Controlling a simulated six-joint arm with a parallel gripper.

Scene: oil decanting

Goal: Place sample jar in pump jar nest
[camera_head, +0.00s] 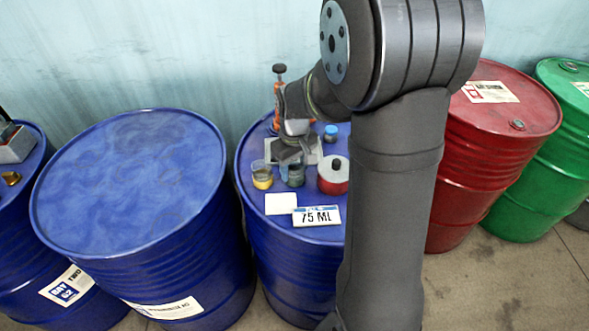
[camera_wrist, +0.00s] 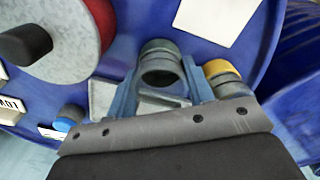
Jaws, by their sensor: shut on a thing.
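My gripper (camera_head: 291,163) is over the middle blue drum and points down. In the wrist view, its two blue-grey fingers (camera_wrist: 162,82) are shut on a grey-rimmed sample jar (camera_wrist: 160,54). The jar looks dark and clear-walled in the head view (camera_head: 293,177), close to the drum top; I cannot tell whether it touches. A second jar with yellow contents (camera_head: 262,176) stands just left of it, and to its right in the wrist view (camera_wrist: 224,78). A grey block (camera_head: 312,152), possibly the pump jar nest, is behind the held jar, partly hidden by my gripper.
A red round can with a black knob (camera_head: 333,177) stands close right of the held jar. A blue-capped item (camera_head: 331,132) is behind it. A white square (camera_head: 281,204) and a "75 ML" sign (camera_head: 316,216) are in front. An orange-and-black upright (camera_head: 279,93) rises behind.

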